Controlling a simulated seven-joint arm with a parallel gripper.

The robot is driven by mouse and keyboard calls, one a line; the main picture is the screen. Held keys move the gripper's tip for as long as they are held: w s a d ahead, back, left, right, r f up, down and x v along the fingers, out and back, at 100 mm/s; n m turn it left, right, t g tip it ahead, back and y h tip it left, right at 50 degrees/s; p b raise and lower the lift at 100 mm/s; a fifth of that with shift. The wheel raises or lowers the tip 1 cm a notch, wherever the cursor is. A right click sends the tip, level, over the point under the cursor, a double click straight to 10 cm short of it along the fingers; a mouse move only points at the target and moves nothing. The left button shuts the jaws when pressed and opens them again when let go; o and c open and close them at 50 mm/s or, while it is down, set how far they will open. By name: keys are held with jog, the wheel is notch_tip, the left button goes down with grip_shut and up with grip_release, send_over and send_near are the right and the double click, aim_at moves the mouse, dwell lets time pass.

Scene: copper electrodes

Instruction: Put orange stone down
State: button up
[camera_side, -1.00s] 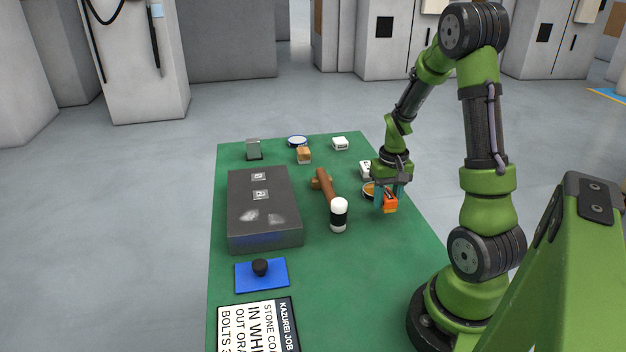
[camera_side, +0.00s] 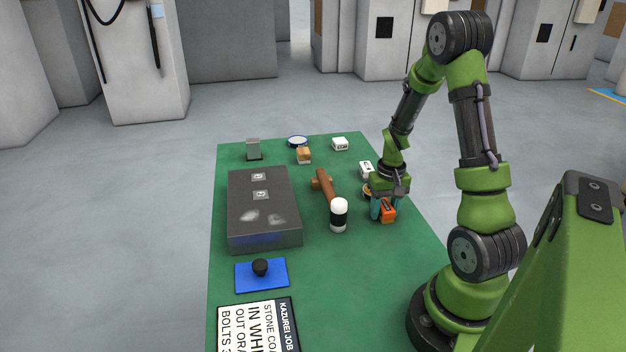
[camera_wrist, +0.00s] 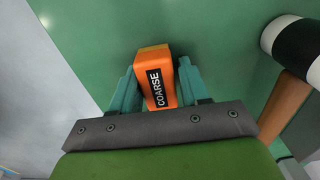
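The orange stone (camera_side: 388,210) is a small orange block at the right part of the green mat (camera_side: 330,270). In the wrist view the orange stone (camera_wrist: 157,76) shows a black label reading COARSE. My gripper (camera_side: 383,208) has its teal fingers on both sides of it. In the wrist view my gripper (camera_wrist: 158,85) has a finger close along each side of the stone, which sits between them. The stone is low, at or just above the mat; I cannot tell if it touches.
A white and black cylinder (camera_side: 339,215) and a brown hammer-like tool (camera_side: 324,183) are left of my gripper. A dark grey block (camera_side: 262,210) stands further left. The mat in front is clear.

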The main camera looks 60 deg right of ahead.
aim_at(386, 206)
jog(key=shift+o, duration=1.1)
jog(key=shift+s+f, duration=0.1)
jog(key=shift+f, duration=0.4)
jog(key=shift+s+d+r, duration=0.1)
jog(key=shift+s+d, duration=0.05)
notch_tip(386, 206, up, 13)
jog(key=w+a+r+n+t, duration=0.1)
jog(key=w+a+r+t, duration=0.1)
jog(key=a+r, duration=0.35)
jog(key=w+a+r+n+t, duration=0.2)
jog(key=a+r, duration=0.1)
jog(key=a, duration=0.6)
jog(key=s+a+r+t, duration=0.1)
jog(key=a, duration=0.3)
jog(key=s+a+r+n+t+y, duration=0.1)
jog(key=s+a, duration=0.1)
jog(key=a, duration=0.2)
jog(key=s+a+r+n+t+y, duration=0.1)
jog(key=a, duration=0.3)
jog(key=shift+s+a+r, duration=0.15)
jog(key=shift+a+r, duration=0.15)
jog(key=shift+r, duration=0.1)
jog(key=shift+o, duration=0.3)
jog(key=o, duration=0.5)
